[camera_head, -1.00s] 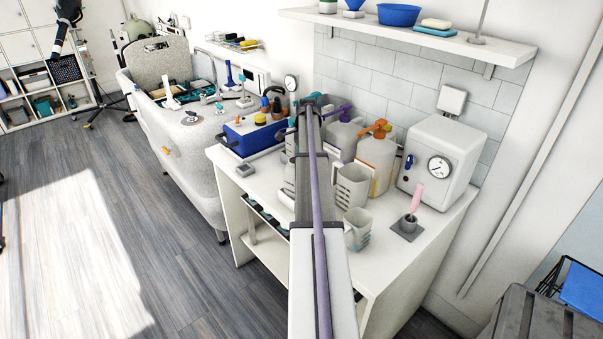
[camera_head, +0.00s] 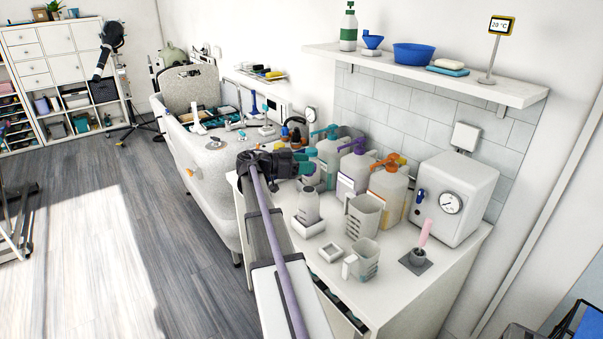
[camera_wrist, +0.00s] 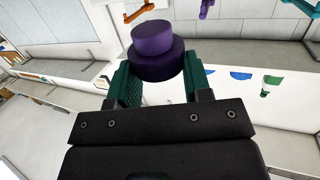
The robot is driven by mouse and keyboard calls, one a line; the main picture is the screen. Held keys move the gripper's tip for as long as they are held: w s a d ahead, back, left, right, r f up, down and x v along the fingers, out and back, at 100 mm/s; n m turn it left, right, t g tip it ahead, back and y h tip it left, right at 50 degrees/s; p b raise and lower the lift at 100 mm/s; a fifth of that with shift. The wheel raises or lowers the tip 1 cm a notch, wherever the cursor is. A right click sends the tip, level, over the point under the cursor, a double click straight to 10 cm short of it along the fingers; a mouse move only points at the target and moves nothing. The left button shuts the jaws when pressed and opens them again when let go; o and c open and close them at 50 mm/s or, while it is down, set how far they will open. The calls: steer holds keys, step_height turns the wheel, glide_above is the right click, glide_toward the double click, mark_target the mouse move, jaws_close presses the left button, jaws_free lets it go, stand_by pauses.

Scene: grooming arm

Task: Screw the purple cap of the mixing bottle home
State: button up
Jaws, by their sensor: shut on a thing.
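The two-tiered purple cap (camera_wrist: 158,66) sits between the green fingers of my gripper (camera_wrist: 158,82) in the wrist view, and the gripper is shut on it. In the head view my gripper (camera_head: 307,162) is at the left part of the worktop, pointing right, and I cannot make out the cap there. A pale grey bottle (camera_head: 309,208), which looks like the mixing bottle, stands upright in a white holder (camera_head: 307,228) below and near the fingertips. No purple cap shows on it. Its top is close to the gripper, so the exact gap is unclear.
Pump bottles with teal (camera_head: 328,158), purple (camera_head: 352,172) and orange (camera_head: 387,195) heads stand behind.

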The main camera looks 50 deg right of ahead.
steer(key=shift+s+a+r+h, duration=0.3)
steer(key=shift+s+a+r, duration=0.1)
steer(key=shift+r, duration=0.1)
steer(key=shift+w, duration=0.1)
steer(key=b, duration=0.5)
glide_above(304, 194)
steer(key=f, duration=0.3)
steer(key=d+f, duration=0.1)
steer(key=f, duration=0.1)
steer(key=shift+w, duration=0.35)
steer(key=shift+f+b, duration=1.1)
steer(key=shift+f, duration=0.05)
stand_by(0.5)
